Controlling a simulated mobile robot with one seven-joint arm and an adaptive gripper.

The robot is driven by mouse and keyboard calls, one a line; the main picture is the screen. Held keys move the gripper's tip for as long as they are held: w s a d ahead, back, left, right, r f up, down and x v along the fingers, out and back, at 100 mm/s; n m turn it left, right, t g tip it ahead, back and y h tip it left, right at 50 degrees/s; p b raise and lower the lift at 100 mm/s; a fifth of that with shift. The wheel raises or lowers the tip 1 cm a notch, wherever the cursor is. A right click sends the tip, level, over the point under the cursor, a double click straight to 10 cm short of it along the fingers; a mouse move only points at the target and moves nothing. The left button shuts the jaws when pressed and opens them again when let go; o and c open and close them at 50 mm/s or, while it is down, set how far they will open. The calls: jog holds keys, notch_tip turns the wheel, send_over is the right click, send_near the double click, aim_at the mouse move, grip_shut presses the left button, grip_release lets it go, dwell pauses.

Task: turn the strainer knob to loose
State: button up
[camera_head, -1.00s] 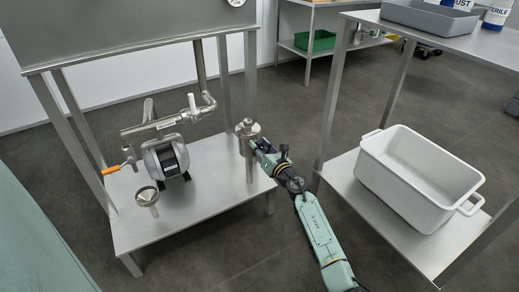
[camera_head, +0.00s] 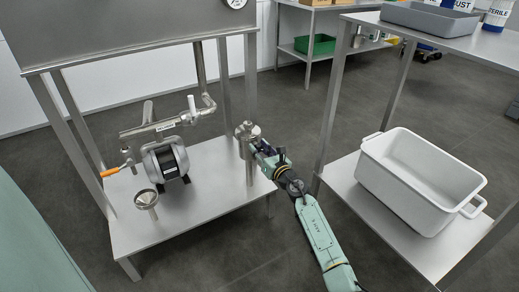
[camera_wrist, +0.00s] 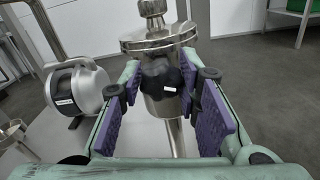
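The strainer (camera_head: 249,172) is an upright metal cylinder with a clamped lid at the right edge of the low steel shelf. It shows large in the wrist view (camera_wrist: 162,108). Its black knob (camera_wrist: 162,78), with a small white mark, faces my gripper. My gripper (camera_wrist: 162,82) has its purple pads on either side of the knob, with the fingertips very close to it. I cannot tell whether the pads touch it. In the head view my gripper (camera_head: 262,153) reaches the strainer from the right, and the knob is hidden there.
Table legs (camera_head: 329,105) and a white bin (camera_head: 400,195) are close to the arm's right.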

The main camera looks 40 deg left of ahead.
jog(key=o, duration=0.4)
jog(key=shift+w+d, duration=0.1)
jog(key=shift+w, duration=0.05)
jog(key=shift+w, duration=0.1)
dwell(0.3)
jog(key=v, duration=1.2)
